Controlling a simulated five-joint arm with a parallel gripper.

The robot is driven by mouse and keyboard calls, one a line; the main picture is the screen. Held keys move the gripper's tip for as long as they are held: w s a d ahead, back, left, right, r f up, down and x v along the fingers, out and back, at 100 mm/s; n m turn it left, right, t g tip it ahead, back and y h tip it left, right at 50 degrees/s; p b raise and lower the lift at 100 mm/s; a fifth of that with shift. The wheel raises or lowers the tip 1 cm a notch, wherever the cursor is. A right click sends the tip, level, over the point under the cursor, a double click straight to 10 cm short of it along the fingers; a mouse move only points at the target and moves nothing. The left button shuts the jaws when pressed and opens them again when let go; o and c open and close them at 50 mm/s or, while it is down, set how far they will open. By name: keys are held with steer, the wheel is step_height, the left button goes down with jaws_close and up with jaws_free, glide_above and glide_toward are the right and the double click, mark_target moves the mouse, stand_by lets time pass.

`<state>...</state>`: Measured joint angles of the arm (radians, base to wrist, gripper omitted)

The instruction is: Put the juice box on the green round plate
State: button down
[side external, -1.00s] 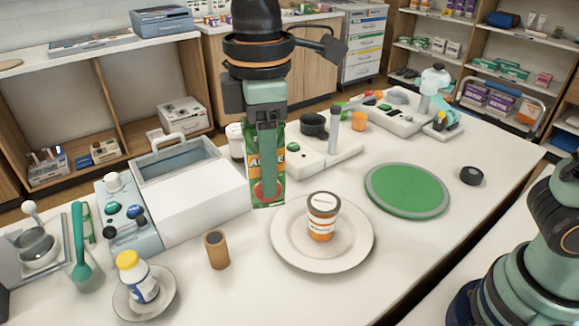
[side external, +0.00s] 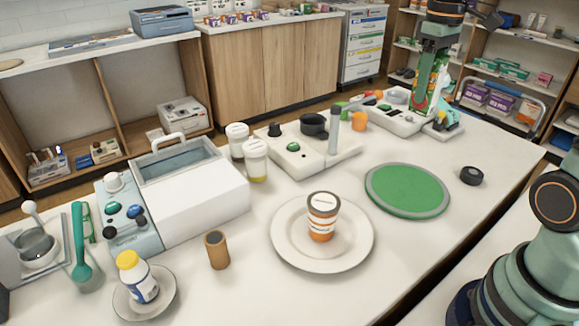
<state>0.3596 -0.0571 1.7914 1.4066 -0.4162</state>
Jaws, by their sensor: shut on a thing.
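The juice box (side external: 416,90), green with red on it, is held in my gripper (side external: 430,78) at the upper right. My gripper is shut on it, and its finger covers much of the box. The box looks raised above the table, in front of the white device at the back. The green round plate (side external: 407,190) has a grey rim and lies flat and empty on the right part of the table. In the picture, the box is above and a little right of the plate.
A white plate with an orange-labelled jar (side external: 322,216) stands left of the green plate. A black puck (side external: 471,176) lies right of it. A white device (side external: 310,150) with a grey post (side external: 334,130) stands behind. Two lidded jars (side external: 256,160) stand further left.

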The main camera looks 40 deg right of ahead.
steer(key=shift+s+d, duration=0.35)
steer(key=shift+d, duration=0.25)
steer(key=shift+s+d+f+m, duration=0.15)
steer(key=shift+d+f+m, duration=0.05)
steer(key=shift+m, duration=0.1)
glide_above(407, 186)
step_height(407, 186, down, 20)
steer(key=shift+r, duration=0.2)
steer(key=shift+f, duration=0.15)
steer(key=shift+c, duration=1.8)
jaws_free()
